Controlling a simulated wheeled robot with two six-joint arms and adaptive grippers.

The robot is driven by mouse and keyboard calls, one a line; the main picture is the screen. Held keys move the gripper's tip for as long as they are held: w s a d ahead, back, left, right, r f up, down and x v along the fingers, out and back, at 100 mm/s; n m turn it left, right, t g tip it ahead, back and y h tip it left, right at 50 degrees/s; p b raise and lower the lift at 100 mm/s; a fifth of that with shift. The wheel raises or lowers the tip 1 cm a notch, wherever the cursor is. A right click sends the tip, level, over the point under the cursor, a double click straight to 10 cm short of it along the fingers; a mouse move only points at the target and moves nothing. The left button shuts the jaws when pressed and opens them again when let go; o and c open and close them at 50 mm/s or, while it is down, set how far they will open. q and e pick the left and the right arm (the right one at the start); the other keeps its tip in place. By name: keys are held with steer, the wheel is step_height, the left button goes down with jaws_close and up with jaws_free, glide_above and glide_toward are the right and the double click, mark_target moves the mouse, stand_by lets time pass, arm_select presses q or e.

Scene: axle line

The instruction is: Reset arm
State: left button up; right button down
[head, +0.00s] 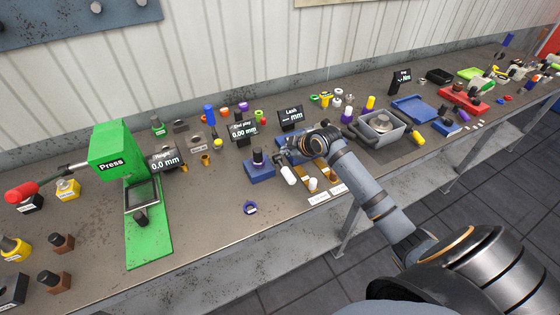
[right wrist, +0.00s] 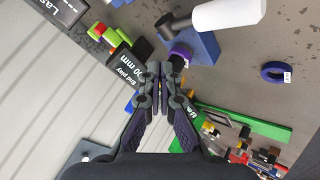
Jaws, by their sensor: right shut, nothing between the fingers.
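My right arm (head: 370,195) reaches in from the lower right over the bench. Its gripper (head: 288,152) is over the middle of the bench, close to the Lash display (head: 291,118) and a blue fixture (head: 260,173) with a dark post. In the right wrist view the gripper (right wrist: 160,72) has its fingers together with nothing between them. A white cylinder (head: 288,175) shows just below the gripper and at the top of the wrist view (right wrist: 228,14). I cannot tell whether the gripper touches anything. My left gripper is not in view.
The green press (head: 115,150) stands at the left. An End play display (head: 241,131) is left of the gripper. A blue ring (head: 250,208) lies near the front edge. A grey tray (head: 381,128) stands to the right. The bench front left of the arm is mostly clear.

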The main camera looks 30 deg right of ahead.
steer(key=s+a+f+m, duration=0.1)
steer(key=s+a+f, duration=0.1)
steer(key=s, duration=0.1)
steer(key=s+a+f+m+g, duration=0.1)
steer(key=s+a+f, duration=0.1)
steer(key=s, duration=0.2)
steer(key=s+a+f+g, duration=0.1)
steer(key=s+a+f, duration=0.1)
steer(key=s, duration=0.1)
steer(key=shift+s+a+f+m+h, duration=0.2)
steer(key=shift+s+m+h, duration=0.1)
steer(key=shift+m, duration=0.1)
steer(key=s+a+m+g+h, duration=0.25)
steer(key=s+m, duration=0.45)
steer(key=s, duration=1.1)
step_height(320, 180, down, 27)
steer(key=s+d+g+b, duration=0.1)
steer(key=d+g+b, duration=0.1)
steer(key=d+b, duration=0.1)
steer(key=s+d+f+g+b, duration=0.1)
steer(key=s+f+b, duration=0.1)
steer(key=s+f, duration=1.8)
steer(key=shift+f+m+y, duration=0.35)
steer(key=shift+f+m, duration=0.05)
steer(key=shift+f, duration=0.35)
